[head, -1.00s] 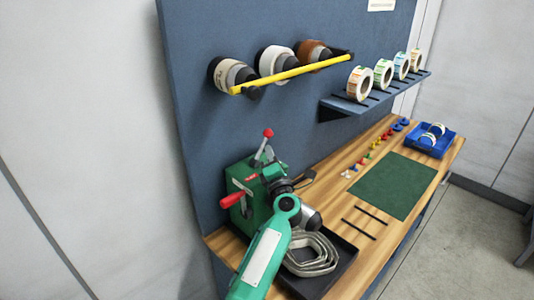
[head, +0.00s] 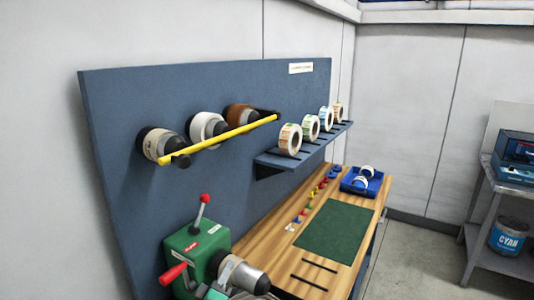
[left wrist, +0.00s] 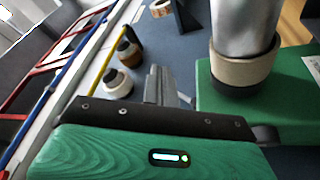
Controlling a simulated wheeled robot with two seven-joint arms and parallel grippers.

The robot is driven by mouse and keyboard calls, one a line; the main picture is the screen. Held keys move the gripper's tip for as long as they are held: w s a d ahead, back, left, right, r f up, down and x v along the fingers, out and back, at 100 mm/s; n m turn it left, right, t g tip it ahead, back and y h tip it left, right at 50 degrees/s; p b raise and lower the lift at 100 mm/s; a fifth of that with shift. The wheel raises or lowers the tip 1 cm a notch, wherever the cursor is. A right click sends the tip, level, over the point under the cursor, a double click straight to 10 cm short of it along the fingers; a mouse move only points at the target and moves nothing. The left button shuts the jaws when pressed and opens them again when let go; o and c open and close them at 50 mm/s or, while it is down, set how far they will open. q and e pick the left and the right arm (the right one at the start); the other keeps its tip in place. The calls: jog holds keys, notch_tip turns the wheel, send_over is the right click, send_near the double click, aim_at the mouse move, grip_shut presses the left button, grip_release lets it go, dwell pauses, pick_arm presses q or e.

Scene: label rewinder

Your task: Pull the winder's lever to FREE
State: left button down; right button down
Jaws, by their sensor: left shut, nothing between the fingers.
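The green winder (head: 192,248) stands at the near left end of the bench, its lower part cut off by the picture edge. A grey lever with a red ball knob (head: 204,199) rises from its top, leaning slightly right. A red handle (head: 173,273) sticks out at its left side. A silver spindle (head: 245,279) points to the right. In the left wrist view, my left gripper (left wrist: 168,88) is shut and empty, beside a green block (left wrist: 262,100) that looks like the winder. The lever cannot be made out there. My right gripper is not in view.
A yellow bar (head: 220,139) runs in front of the rolls on the blue panel (head: 130,110). A shelf (head: 270,160) holds several label rolls. The bench has a green mat (head: 334,228) and a blue tray (head: 360,184). Open floor lies to the right.

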pick_arm(q)
jog(key=s+f+m+g+h, duration=0.2)
jog(key=s+f+m+g, duration=0.45)
jog(key=s+f, duration=0.3)
jog(key=s+a+f+m+g+y, duration=0.2)
jog(key=s+a+f+g+y, duration=0.15)
jog(key=s, duration=0.55)
jog(key=s+a+f+m+g+y, duration=0.1)
jog(key=s+a+f+g+y, duration=0.15)
jog(key=s+a, duration=0.45)
jog(key=s+a+f+m+g+y, duration=0.2)
jog(key=s+f+g, duration=0.15)
jog(key=s, duration=0.75)
notch_tip(320, 180, down, 28)
jog(key=f+g, duration=0.1)
jog(key=s+a+f+g, duration=0.1)
jog(key=s+a+f, duration=0.2)
jog(key=s+f, duration=1.6)
jog(key=shift+s+f+g, duration=0.4)
jog(key=shift+f, duration=0.5)
